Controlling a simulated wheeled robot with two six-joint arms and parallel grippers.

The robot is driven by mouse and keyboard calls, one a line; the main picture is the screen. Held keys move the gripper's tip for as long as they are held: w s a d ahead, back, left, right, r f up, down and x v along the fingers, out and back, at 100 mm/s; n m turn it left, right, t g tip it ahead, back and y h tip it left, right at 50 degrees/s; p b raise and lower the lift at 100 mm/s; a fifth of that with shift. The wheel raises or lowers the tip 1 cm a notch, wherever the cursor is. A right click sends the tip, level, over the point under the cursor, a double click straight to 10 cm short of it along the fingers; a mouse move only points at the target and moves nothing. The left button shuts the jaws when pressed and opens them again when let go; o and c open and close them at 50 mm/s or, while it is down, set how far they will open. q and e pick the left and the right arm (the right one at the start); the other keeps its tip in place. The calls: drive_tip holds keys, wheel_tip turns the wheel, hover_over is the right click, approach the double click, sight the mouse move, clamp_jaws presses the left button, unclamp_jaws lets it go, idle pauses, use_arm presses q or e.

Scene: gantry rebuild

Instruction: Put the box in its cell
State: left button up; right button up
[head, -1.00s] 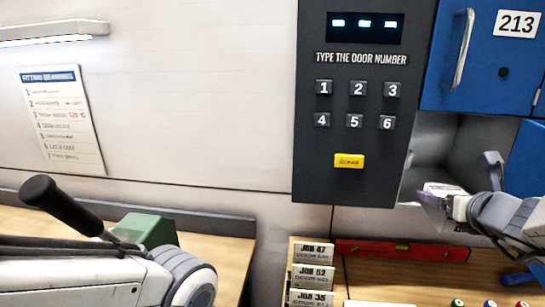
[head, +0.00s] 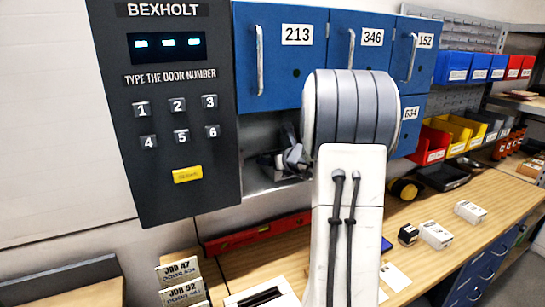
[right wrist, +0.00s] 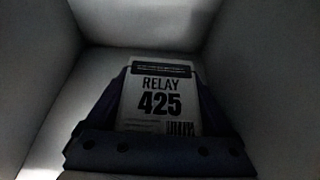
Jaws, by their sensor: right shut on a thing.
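The box (right wrist: 158,72) is white with a dark top band and reads "RELAY 425" above a barcode in the right wrist view. My right gripper (right wrist: 160,105) is shut on it, with a dark finger along each side. Both are inside a dim grey cell, with walls on either side and a back wall beyond. In the head view, the open cell (head: 258,135) lies under door 213, and my right gripper (head: 287,160) is inside it, partly hidden by my arm. I cannot make out the box there. My left gripper is out of view.
A keypad panel (head: 160,110) stands left of the cell. Closed blue doors 213 (head: 275,75), 346 (head: 345,75) and 152 (head: 425,60) sit above. A red level (head: 258,233), job cards (head: 180,272) and small boxes (head: 436,235) lie on the bench (head: 450,260).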

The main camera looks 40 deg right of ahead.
drive_tip(key=shift+f+b, duration=0.25)
drive_tip(key=shift+b, duration=0.1)
drive_tip(key=o, duration=1.6)
drive_tip(key=shift+c, duration=0.2)
drive_tip(key=shift+r, duration=0.15)
drive_tip(key=shift+s+r+p, duration=0.15)
drive_tip(key=shift+p, duration=0.15)
drive_tip(key=b+v, duration=0.1)
drive_tip(key=v, duration=0.6)
drive_tip(key=shift+s+a, duration=0.1)
